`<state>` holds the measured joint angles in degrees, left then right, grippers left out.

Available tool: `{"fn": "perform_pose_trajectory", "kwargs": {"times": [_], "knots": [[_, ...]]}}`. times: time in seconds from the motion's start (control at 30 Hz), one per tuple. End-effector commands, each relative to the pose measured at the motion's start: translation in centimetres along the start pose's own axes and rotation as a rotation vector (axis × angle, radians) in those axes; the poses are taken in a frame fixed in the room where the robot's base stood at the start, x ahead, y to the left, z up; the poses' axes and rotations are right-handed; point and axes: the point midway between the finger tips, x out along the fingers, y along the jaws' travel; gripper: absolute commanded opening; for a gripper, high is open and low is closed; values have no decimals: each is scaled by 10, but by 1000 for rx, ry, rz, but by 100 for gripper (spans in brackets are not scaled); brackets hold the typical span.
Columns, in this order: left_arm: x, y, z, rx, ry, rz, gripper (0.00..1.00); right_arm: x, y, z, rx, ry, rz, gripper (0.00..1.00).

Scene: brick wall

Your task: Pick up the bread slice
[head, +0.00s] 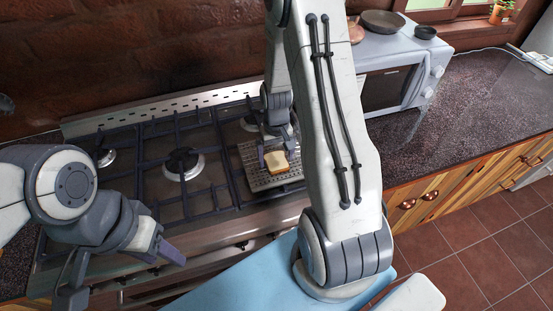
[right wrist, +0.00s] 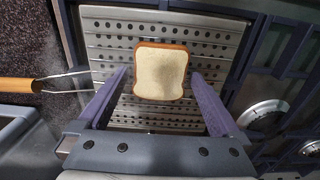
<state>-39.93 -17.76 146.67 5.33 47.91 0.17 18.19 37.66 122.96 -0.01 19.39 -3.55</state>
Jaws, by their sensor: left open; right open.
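The bread slice (head: 277,161) is pale with a brown crust. It lies flat on a perforated metal plate (head: 256,182) on the right part of the stove. In the right wrist view the slice (right wrist: 160,72) is ahead of the right gripper (right wrist: 158,76), with a purple finger on either side of its lower half and a gap at each side. The right gripper (head: 275,148) is open and empty, close above the slice in the head view. My left gripper (head: 120,276) is open and empty at the stove's front left, far from the bread.
The stove (head: 145,180) has dark grates around the plate. A wooden handle (right wrist: 16,85) on metal wires sticks out from the plate's side. A microwave (head: 400,75) with pans on top stands on the counter to the right. The dark counter beyond is mostly clear.

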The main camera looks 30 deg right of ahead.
Motion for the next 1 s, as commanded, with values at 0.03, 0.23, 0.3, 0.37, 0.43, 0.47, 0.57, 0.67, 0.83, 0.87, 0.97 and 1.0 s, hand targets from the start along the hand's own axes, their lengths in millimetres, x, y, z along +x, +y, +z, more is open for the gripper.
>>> {"fn": "perform_pose_trajectory", "kwargs": {"times": [0.03,0.23,0.3,0.37,0.43,0.47,0.57,0.67,0.83,0.87,0.97,1.0], "knots": [[-1,0,0,0,0,0,50,2,0,0,0,-1,0,100],[0,0,0,0,0,0,50,3,0,0,0,1,0,100],[0,0,0,0,0,0,50,3,0,0,0,1,0,85],[0,0,0,0,0,0,50,3,0,0,0,1,0,62],[0,0,0,0,0,0,50,3,0,0,0,1,0,35],[0,0,0,0,0,0,50,3,0,0,0,1,0,34],[0,0,0,0,0,0,50,3,0,0,0,1,0,26],[0,0,0,0,0,0,50,2,0,0,0,1,0,26],[1,0,0,0,0,0,50,-3,0,-1,0,3,0,26],[2,0,0,0,0,0,50,-5,0,-1,0,3,0,26],[4,0,0,0,0,0,50,-16,0,-2,0,6,0,26],[5,0,0,0,0,0,50,-23,0,-2,0,7,0,26]]}}
